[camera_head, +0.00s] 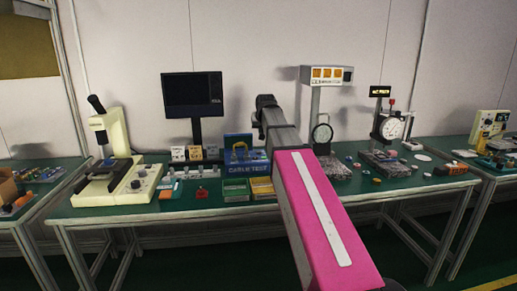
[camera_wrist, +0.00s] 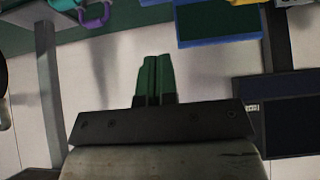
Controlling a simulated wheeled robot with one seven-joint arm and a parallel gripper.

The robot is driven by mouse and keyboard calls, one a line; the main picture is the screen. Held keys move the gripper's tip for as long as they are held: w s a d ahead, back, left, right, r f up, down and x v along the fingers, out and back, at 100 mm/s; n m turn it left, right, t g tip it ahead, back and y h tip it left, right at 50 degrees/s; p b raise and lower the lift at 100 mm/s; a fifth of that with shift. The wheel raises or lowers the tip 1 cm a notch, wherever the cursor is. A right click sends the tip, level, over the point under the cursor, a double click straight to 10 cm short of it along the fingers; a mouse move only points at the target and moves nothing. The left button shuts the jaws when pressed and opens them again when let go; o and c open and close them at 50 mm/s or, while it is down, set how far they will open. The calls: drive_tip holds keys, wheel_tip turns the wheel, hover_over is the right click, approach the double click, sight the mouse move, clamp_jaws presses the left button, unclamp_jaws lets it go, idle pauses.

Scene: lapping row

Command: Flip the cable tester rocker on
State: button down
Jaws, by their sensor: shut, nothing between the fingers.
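The cable tester (camera_head: 245,170) is a blue box with "CABLE TEST" lettering on its front. It stands on the green bench just left of my arm in the head view. A blue-edged dark panel in the wrist view (camera_wrist: 220,22) looks like part of it. I cannot make out its rocker in either view. My gripper (camera_wrist: 154,58) shows two green fingers pressed together, empty and apart from the panel. In the head view the dark end of my arm is above and right of the tester, and the fingertips cannot be made out.
A black monitor (camera_head: 192,95) stands behind, left of the tester. A cream microscope (camera_head: 115,155) is at the bench's left. Yellow and green boxes (camera_head: 262,187) sit before the tester. A post-mounted orange display (camera_head: 326,75) and a dial gauge (camera_head: 390,128) are right of my arm.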

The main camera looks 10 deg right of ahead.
hover_over(259, 152)
drive_tip(key=s, duration=0.1)
wheel_tip(259, 152, down, 8)
drive_tip(key=shift+r, duration=0.2)
drive_tip(key=f, duration=0.3)
drive_tip(key=shift+s+f, duration=0.15)
drive_tip(key=shift+s, duration=0.1)
drive_tip(key=shift+f, duration=0.5)
drive_tip(key=shift+s, duration=0.1)
drive_tip(key=shift+f, duration=0.35)
drive_tip(key=shift+r, duration=0.15)
drive_tip(key=shift+r, duration=0.65)
